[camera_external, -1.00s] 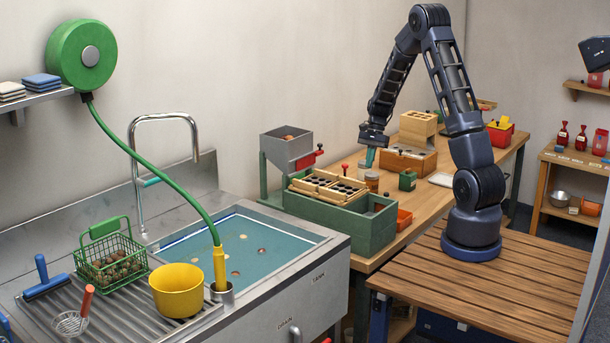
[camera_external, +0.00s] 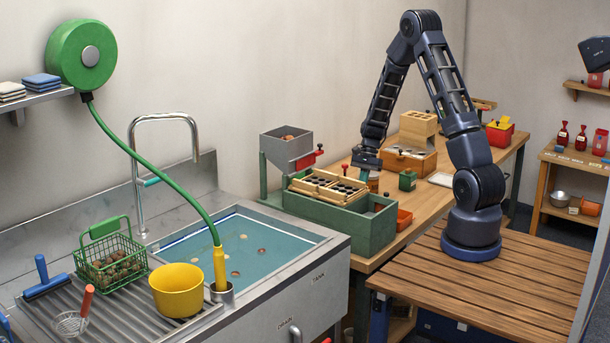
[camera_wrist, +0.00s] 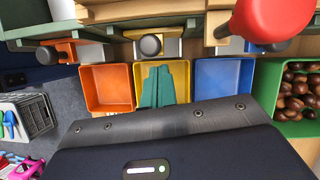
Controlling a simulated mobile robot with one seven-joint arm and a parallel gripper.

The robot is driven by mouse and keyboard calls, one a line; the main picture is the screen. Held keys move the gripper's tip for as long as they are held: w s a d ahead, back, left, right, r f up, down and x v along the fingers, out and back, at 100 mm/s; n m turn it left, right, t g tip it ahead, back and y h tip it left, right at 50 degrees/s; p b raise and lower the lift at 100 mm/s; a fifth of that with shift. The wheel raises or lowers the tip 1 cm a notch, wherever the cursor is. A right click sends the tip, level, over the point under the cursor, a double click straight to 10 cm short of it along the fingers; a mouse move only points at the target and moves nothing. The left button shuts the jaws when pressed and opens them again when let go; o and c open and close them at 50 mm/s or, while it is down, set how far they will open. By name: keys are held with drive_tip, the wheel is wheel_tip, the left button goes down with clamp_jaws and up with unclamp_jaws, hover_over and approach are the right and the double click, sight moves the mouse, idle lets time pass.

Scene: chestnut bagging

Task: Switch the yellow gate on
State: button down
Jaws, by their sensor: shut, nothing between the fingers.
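The yellow gate (camera_wrist: 134,34) shows in the wrist view as a small yellow piece under the wooden edge, with a dark round knob (camera_wrist: 151,46) beside it. It sits above a yellow bin (camera_wrist: 147,72). My gripper (camera_wrist: 163,82) is shut and empty; its teal fingers appear over the yellow bin, below the knob in the picture and seemingly apart from it. In the external view, my gripper (camera_external: 364,174) is low behind the green sorting box (camera_external: 345,222). The yellow gate cannot be made out there.
An orange bin (camera_wrist: 105,86) and a blue bin (camera_wrist: 222,80) flank the yellow one. A large red knob (camera_wrist: 272,18) is close at the upper right. A green bin of chestnuts (camera_wrist: 262,88) lies right, a grey crate (camera_wrist: 30,116) left.

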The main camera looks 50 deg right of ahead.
drive_tip(key=shift+s+a+r, duration=0.1)
drive_tip(key=shift+a+r, duration=0.35)
drive_tip(key=shift+a, duration=0.05)
wheel_tip(320, 180, up, 4)
drive_tip(key=shift+f, duration=0.1)
idle(0.4)
drive_tip(key=shift+d+f, duration=0.1)
drive_tip(key=w+d+r, duration=0.1)
drive_tip(key=d+r, duration=0.5)
drive_tip(key=shift+d+r, duration=0.35)
drive_tip(key=shift+r, duration=0.05)
idle(0.4)
